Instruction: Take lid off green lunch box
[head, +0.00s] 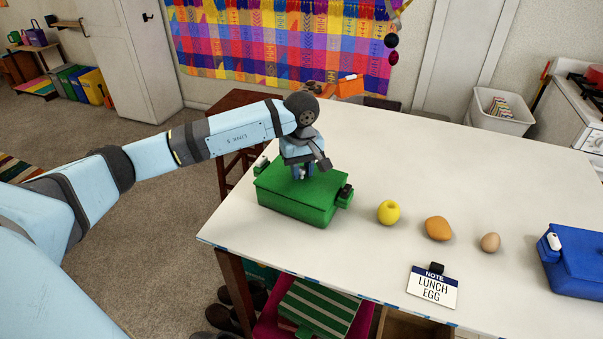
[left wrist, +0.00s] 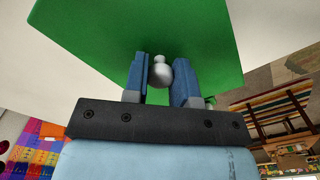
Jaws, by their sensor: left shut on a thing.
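The green lunch box (head: 298,205) stands on the white table near its left front corner. Its green lid (head: 283,184) lies on top, with no clear gap visible between lid and box. My left gripper (head: 302,173) comes down on the lid from above. In the left wrist view its blue fingers (left wrist: 160,66) are on both sides of a silver knob (left wrist: 160,74) on the green lid (left wrist: 115,35), shut on it. My right gripper is out of view.
A yellow apple (head: 389,212), an orange-brown fruit (head: 438,228) and an egg (head: 490,242) lie to the right. A blue lunch box (head: 575,260) is far right. The table's back middle is clear.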

